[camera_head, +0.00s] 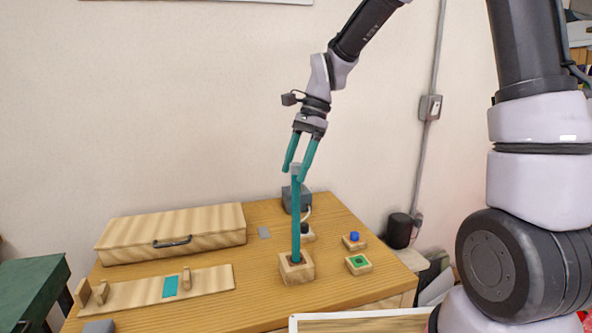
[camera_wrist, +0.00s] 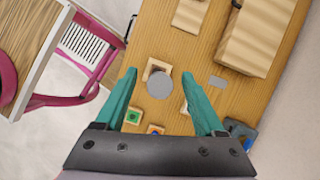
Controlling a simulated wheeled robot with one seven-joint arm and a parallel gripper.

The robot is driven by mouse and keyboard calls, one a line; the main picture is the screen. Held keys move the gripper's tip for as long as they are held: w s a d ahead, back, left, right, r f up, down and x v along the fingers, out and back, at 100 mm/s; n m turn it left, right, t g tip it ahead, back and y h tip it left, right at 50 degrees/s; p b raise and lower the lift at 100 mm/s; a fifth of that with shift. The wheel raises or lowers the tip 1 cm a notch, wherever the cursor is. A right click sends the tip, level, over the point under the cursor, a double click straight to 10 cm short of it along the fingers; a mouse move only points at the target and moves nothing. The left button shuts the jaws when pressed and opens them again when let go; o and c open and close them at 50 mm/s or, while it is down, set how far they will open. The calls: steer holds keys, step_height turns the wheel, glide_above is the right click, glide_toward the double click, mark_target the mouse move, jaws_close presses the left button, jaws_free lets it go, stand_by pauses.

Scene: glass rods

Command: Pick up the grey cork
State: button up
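The grey cork (camera_head: 296,168) sits on top of an upright teal tube (camera_head: 296,220). The tube stands in a small wooden block (camera_head: 297,270) on the table. In the wrist view the cork (camera_wrist: 160,85) is a flat grey disc seen from above, and it hides the tube below it. My gripper (camera_head: 293,175) is open and points down, with a teal finger on each side of the cork near the tips. In the wrist view my gripper (camera_wrist: 159,72) shows a gap between each finger and the cork.
On the wooden table (camera_head: 210,215) are a wooden case (camera_head: 172,235), a wooden rack (camera_head: 155,290) and blocks with a green button (camera_head: 358,263) and a blue button (camera_head: 354,241). A dark grey box (camera_head: 296,199) stands behind the tube. A pink chair (camera_wrist: 90,60) shows in the wrist view.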

mark_target(296, 164)
jaws_close()
step_height(296, 164, up, 10)
steer(key=shift+r, duration=0.1)
stand_by(0.4)
